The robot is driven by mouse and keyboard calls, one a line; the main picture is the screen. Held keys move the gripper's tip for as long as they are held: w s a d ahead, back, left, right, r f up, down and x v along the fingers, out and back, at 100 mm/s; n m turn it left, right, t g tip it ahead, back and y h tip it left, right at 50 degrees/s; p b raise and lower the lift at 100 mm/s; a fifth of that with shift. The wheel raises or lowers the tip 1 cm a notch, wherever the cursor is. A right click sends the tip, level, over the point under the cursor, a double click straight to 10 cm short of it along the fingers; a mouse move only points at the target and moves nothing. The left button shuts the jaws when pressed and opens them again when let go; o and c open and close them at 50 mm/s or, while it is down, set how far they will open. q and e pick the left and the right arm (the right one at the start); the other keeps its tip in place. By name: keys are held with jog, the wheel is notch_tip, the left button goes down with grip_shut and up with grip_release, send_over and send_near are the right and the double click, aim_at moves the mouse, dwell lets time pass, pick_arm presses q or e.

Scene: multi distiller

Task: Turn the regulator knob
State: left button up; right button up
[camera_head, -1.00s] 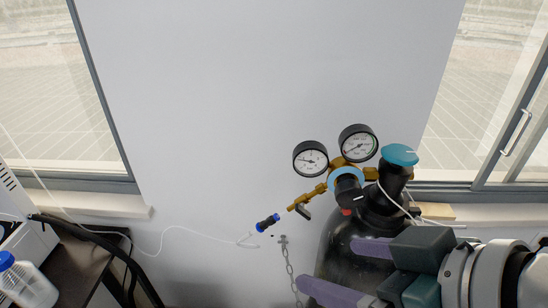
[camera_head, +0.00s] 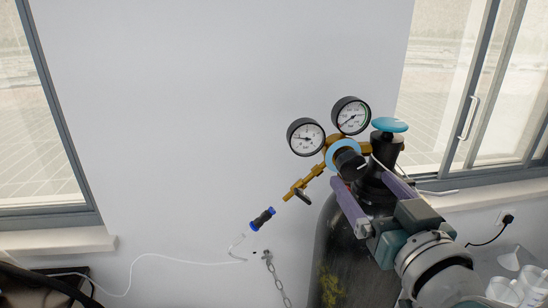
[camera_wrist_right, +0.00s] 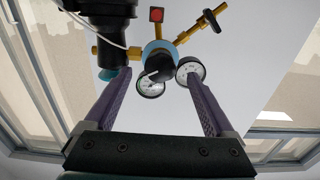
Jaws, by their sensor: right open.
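The regulator knob (camera_head: 347,162) is a black cylinder in front of a light blue ring on a brass regulator (camera_head: 312,178). Two round white-faced gauges sit above it, the left gauge (camera_head: 306,137) and the right gauge (camera_head: 351,115). My right gripper (camera_head: 358,172) is open, its two purple fingers pointing up at the knob from the lower right. In the right wrist view the knob (camera_wrist_right: 159,66) appears between and beyond the fingertips; whether they touch it I cannot tell. My left gripper is not in view.
The black gas cylinder (camera_head: 345,255) stands under the regulator, topped by a blue valve handwheel (camera_head: 389,125) close to the right finger. A blue-and-black hose connector (camera_head: 262,219) and a chain (camera_head: 275,276) are at left. The wall in the middle is clear.

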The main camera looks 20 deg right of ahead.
aim_at(355, 172)
jog(key=shift+x, duration=1.7)
